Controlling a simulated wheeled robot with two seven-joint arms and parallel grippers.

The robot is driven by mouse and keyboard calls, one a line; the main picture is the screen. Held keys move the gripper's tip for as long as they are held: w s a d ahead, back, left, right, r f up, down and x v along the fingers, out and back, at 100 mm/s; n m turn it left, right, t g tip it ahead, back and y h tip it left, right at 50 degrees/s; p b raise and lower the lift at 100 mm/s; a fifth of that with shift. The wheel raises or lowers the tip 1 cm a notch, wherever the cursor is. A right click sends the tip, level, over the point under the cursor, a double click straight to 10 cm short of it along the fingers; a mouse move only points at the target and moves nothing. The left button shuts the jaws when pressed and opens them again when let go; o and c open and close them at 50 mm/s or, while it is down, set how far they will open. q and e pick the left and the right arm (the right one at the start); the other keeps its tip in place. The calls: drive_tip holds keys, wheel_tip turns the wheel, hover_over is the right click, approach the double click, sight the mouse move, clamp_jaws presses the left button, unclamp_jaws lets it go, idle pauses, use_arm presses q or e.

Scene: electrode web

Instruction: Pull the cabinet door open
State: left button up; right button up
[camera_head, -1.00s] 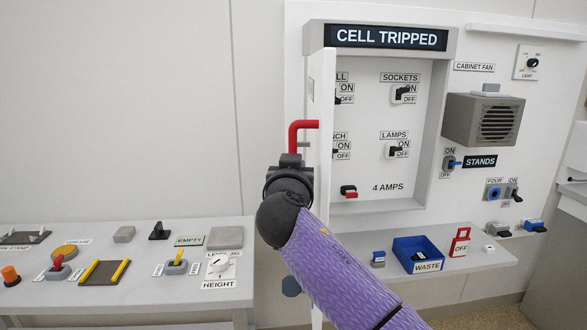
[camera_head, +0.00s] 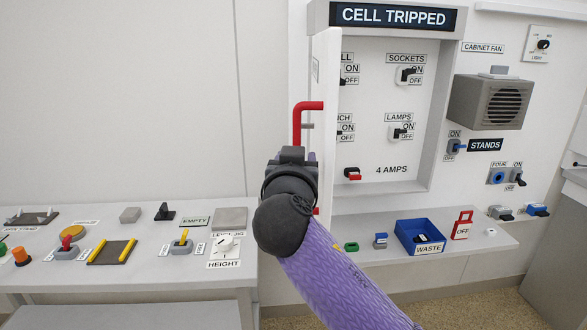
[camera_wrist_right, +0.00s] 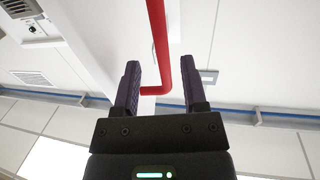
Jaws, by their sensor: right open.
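The white cabinet door (camera_head: 326,110) stands swung out, seen nearly edge-on, at the left side of the cabinet (camera_head: 440,120). Its red bar handle (camera_head: 297,122) sticks out to the left of the door. My right gripper (camera_head: 293,152) is at the lower part of the handle. In the right wrist view the gripper (camera_wrist_right: 159,64) is open, with a finger on each side of the red handle (camera_wrist_right: 160,45) and visible gaps between. The handle's lower bend is near the fingers. My left gripper is out of view.
Inside the cabinet are switches and a red-tipped one (camera_head: 352,174). Below, a shelf (camera_head: 480,243) carries a blue waste bin (camera_head: 402,238) and a red tag (camera_head: 462,224). A bench (camera_head: 130,275) with levers and a dial stands left. The space left of the door is clear.

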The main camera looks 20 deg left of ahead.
drive_tip(key=v, duration=0.5)
